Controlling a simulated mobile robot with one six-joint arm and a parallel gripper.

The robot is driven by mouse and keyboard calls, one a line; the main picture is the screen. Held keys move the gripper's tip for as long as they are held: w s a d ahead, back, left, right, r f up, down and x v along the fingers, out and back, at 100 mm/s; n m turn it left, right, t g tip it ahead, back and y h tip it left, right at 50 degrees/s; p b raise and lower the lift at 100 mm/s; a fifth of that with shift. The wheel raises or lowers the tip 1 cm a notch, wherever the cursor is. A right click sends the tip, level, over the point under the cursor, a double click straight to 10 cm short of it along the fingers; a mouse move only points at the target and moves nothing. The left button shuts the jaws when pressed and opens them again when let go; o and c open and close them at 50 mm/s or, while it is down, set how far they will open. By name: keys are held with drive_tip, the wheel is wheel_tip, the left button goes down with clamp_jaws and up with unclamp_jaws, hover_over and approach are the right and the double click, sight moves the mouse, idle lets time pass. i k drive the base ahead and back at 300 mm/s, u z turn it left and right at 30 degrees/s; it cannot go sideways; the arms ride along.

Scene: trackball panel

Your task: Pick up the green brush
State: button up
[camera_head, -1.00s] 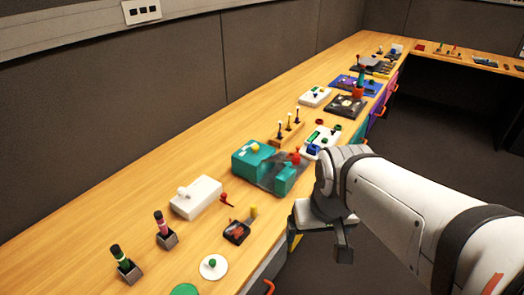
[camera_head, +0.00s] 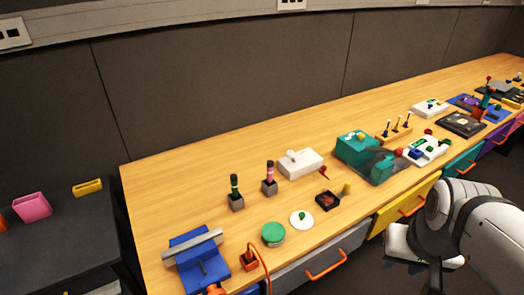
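What looks like the green brush (camera_head: 235,187) stands upright in a small grey block holder on the wooden counter, left of centre in the head view. It has a dark top, a pale band and a green body; its lower end is hidden in the holder. A similar pink one (camera_head: 269,173) with a dark body stands in its own holder just to the right. My gripper (camera_head: 436,278) is at the lower right, beyond the counter's front edge, far from the brush. It is partly cut off by the frame, and its finger opening does not show clearly.
A white box (camera_head: 300,164) stands right of the holders. A green round lid (camera_head: 273,233), a white disc (camera_head: 302,220) and a black tray (camera_head: 328,200) lie in front. A blue device (camera_head: 200,257) sits at the counter's left end. Wood behind the holders is clear.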

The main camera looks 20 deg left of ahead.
sight(234, 177)
drive_tip(key=u, duration=2.35)
drive_tip(key=k, duration=0.9)
drive_tip(key=z, duration=0.75)
drive_tip(key=i, duration=1)
drive_tip(key=u, duration=0.05)
